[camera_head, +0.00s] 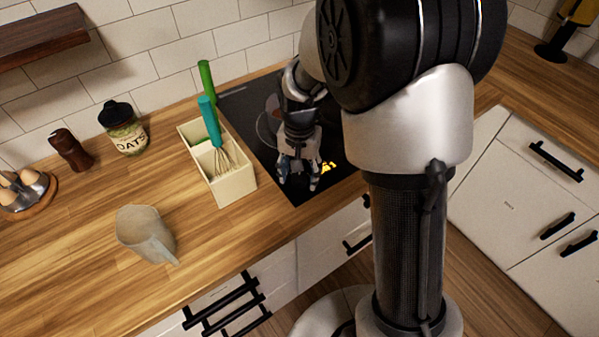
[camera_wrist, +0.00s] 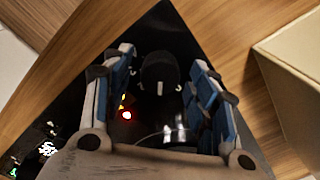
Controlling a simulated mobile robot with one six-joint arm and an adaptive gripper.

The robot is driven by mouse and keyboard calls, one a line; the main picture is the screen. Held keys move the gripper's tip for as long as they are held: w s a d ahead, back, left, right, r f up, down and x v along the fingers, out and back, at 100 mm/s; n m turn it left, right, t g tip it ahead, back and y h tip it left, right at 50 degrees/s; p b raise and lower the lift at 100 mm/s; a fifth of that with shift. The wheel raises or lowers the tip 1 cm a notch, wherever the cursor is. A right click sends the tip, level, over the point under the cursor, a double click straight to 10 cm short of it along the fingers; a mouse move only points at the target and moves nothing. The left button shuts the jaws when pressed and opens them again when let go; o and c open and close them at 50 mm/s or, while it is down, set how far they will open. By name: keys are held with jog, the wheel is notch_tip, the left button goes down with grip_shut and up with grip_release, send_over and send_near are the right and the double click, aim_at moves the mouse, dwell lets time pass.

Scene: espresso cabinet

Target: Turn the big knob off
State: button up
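The big knob (camera_wrist: 160,73) is a round black knob on the black glass cooktop. In the wrist view it lies between my fingers, with a small light mark at its lower edge. My gripper (camera_wrist: 165,75) is open, with one blue-padded finger on each side of the knob and a visible gap. In the head view my gripper (camera_head: 298,183) points down over the front part of the cooktop (camera_head: 240,105), and the knob is hidden there. Red and yellow lights glow on the cooktop left of the knob in the wrist view.
A cream utensil box (camera_head: 235,188) with a whisk and a green-handled tool stands just left of the cooktop.

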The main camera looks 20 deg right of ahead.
jog(key=c, duration=1)
jog(key=shift+o, duration=0.2)
jog(key=n+p, duration=0.2)
jog(key=n, duration=0.1)
jog(key=shift+r+n, duration=0.1)
jog(key=shift+n, duration=0.3)
jog(key=shift+n+p, duration=1)
jog(key=shift+n, duration=1)
jog(key=o, duration=1.1)
jog(key=shift+c, duration=0.2)
